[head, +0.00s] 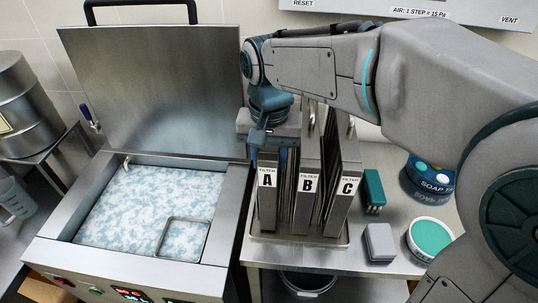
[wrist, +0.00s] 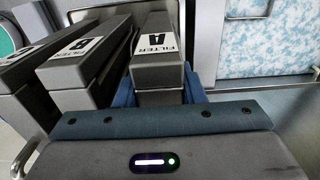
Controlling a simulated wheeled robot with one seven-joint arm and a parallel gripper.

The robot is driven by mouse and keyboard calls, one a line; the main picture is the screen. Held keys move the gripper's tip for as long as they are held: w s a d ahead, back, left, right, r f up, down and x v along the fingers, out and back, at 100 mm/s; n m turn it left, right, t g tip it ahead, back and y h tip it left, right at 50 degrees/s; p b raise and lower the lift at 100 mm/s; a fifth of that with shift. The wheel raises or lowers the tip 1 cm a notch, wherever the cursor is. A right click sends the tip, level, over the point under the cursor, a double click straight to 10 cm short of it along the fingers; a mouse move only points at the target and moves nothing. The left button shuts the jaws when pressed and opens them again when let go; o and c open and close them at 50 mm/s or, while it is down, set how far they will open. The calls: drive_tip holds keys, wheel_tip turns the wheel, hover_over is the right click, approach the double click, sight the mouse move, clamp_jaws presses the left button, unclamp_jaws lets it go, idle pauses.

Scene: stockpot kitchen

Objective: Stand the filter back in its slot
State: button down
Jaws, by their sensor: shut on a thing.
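Filter A (head: 267,205), a grey slab with a white label, stands upright at the left end of the metal rack (head: 300,239). My gripper (head: 269,160) is above it, with its blue fingers on either side of the filter. In the wrist view my gripper (wrist: 158,92) is shut on filter A (wrist: 165,75). Filter B (head: 308,205) and filter C (head: 343,200) stand to its right in the rack, with C leaning a little. Filter B also shows in the wrist view (wrist: 85,58). I cannot tell whether the foot of filter A is fully seated.
The fryer-like vat (head: 150,205) with blue-white contents and a raised lid (head: 155,90) stands close on the left.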

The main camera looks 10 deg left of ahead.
drive_tip(key=c, duration=1)
unclamp_jaws()
drive_tip(key=shift+o, duration=0.8)
